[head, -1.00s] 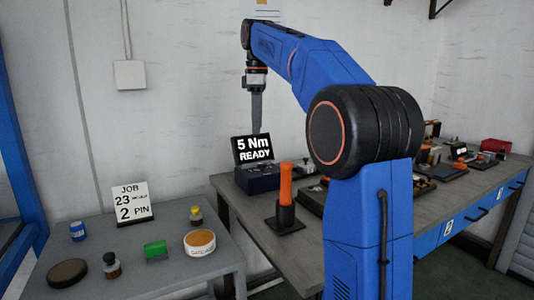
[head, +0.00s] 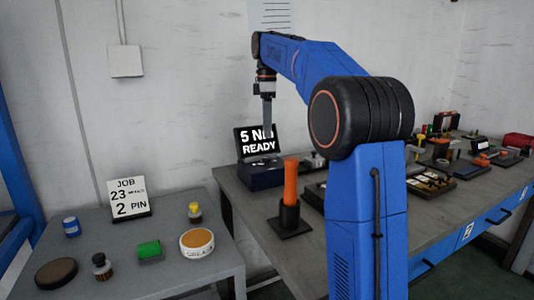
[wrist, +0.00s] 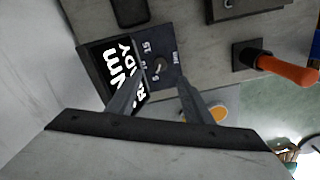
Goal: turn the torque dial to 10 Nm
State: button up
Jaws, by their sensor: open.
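The torque unit is a dark box (head: 262,176) with a raised screen (head: 246,148) at the back left of the workbench. The screen reads "5 Nm READY", partly covered by my gripper (head: 268,133). In the wrist view, the torque dial (wrist: 159,66) is a small knob on the panel, with 5 and 15 printed around it.
An orange-handled tool (head: 291,182) stands in a black holder right of the unit. The grey side table (head: 172,277) holds a job card (head: 130,197), a round tin (head: 197,243) and small containers. Trays and parts (head: 432,181) fill the bench farther right.

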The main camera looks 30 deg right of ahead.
aim_at(267, 158)
notch_tip(267, 158, down, 10)
jog(key=shift+r, duration=0.15)
dwell(0.4)
jog(key=c, duration=1.1)
jog(key=shift+o, duration=0.2)
jog(key=shift+m, duration=0.3)
jog(key=m, duration=1.1)
